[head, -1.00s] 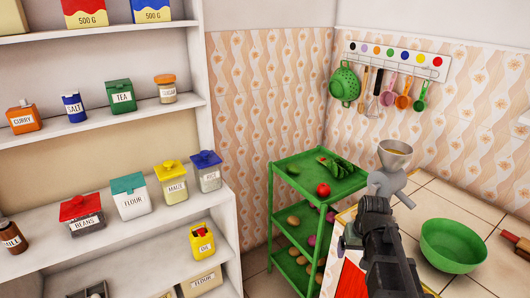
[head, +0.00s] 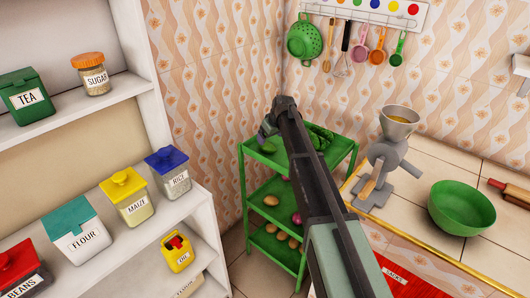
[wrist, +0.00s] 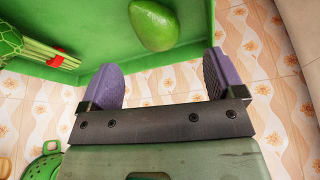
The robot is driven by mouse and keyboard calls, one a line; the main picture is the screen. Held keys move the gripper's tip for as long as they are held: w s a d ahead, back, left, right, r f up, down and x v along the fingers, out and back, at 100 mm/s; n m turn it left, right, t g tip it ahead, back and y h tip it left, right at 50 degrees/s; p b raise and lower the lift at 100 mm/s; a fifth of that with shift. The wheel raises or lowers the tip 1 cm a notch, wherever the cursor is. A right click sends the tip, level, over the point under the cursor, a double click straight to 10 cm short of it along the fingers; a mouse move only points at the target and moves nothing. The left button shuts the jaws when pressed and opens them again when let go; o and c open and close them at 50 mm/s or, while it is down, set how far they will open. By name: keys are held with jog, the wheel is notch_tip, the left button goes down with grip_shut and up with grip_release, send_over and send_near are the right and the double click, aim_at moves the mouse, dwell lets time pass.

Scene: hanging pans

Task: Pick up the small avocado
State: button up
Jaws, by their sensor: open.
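The small avocado (wrist: 157,25) lies on the green top shelf in the wrist view, just beyond my fingertips and roughly centred between them. My gripper (wrist: 160,72) has two purple fingers spread wide with nothing between them. In the head view my gripper (head: 268,132) is over the left side of the green trolley's top shelf (head: 272,159), and a small green patch, likely the avocado (head: 268,147), shows just below it. My arm hides much of that shelf.
Green stalks (wrist: 45,57) and a red tomato (wrist: 57,61) lie left in the wrist view. Lower trolley shelves hold potatoes (head: 271,200). A grinder (head: 385,165) and green bowl (head: 461,207) stand on the right counter. A colander (head: 303,42) hangs behind.

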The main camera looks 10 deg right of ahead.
aim_at(268, 144)
jog(key=b+x, duration=0.1)
jog(key=x, duration=0.1)
jog(key=shift+w+f, duration=0.1)
jog(key=shift+f, duration=0.25)
jog(key=b+x, duration=0.4)
jog(key=shift+d+f, duration=0.15)
jog(key=shift+f, duration=0.3)
jog(key=shift+w+f+b, duration=0.15)
jog(key=shift+f+b, duration=0.05)
jog(key=shift+b, duration=0.25)
jog(key=shift+r, duration=0.25)
jog(key=c, duration=1.1)
jog(key=shift+r+p, duration=0.1)
jog(key=shift+p, duration=0.25)
notch_tip(268, 144, up, 20)
jog(key=p, duration=2)
